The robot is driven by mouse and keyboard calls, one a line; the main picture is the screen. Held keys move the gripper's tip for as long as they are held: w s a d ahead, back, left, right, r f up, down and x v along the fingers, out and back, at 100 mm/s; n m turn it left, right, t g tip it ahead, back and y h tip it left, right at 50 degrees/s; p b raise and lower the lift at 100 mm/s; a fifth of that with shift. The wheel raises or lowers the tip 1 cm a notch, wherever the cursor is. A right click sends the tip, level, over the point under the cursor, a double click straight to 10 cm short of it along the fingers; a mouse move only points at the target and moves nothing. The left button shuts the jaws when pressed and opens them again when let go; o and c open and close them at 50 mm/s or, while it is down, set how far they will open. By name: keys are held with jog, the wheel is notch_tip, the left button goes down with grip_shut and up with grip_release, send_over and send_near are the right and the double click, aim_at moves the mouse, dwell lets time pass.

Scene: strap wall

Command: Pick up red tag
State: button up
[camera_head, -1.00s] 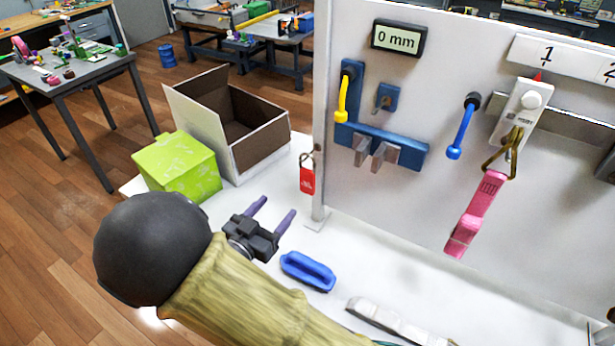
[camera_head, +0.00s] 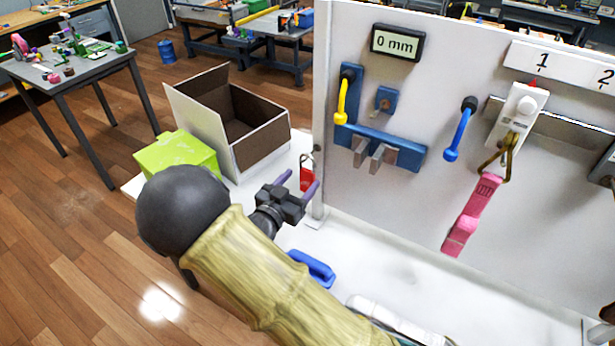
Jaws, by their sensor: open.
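The red tag (camera_head: 307,178) hangs from a small ring at the left edge post of the white wall panel (camera_head: 325,120). My gripper (camera_head: 298,182) is open, with its two purple fingers pointing up and to the right toward the tag. In this view the fingertips lie on either side of the tag, and the right finger overlaps its lower right edge. I cannot tell how far the fingers are from the tag in depth, or whether they touch it.
A blue handle (camera_head: 312,268) lies on the white table below my gripper. A green box (camera_head: 177,153) and an open cardboard box (camera_head: 258,150) stand to the left. A pink strap (camera_head: 472,215), a yellow hook (camera_head: 342,102) and a blue hook (camera_head: 459,132) hang on the panel.

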aim_at(306, 176)
jog(key=x, duration=0.1)
jog(key=p+x, duration=0.1)
jog(key=x, duration=0.2)
jog(key=shift+d+r+p, duration=0.2)
jog(key=shift+d+p, duration=0.1)
jog(key=shift+d, duration=0.2)
jog(key=shift+w+d, duration=0.15)
jog(key=shift+w, duration=0.15)
jog(key=c, duration=1.1)
jog(key=shift+r, duration=0.1)
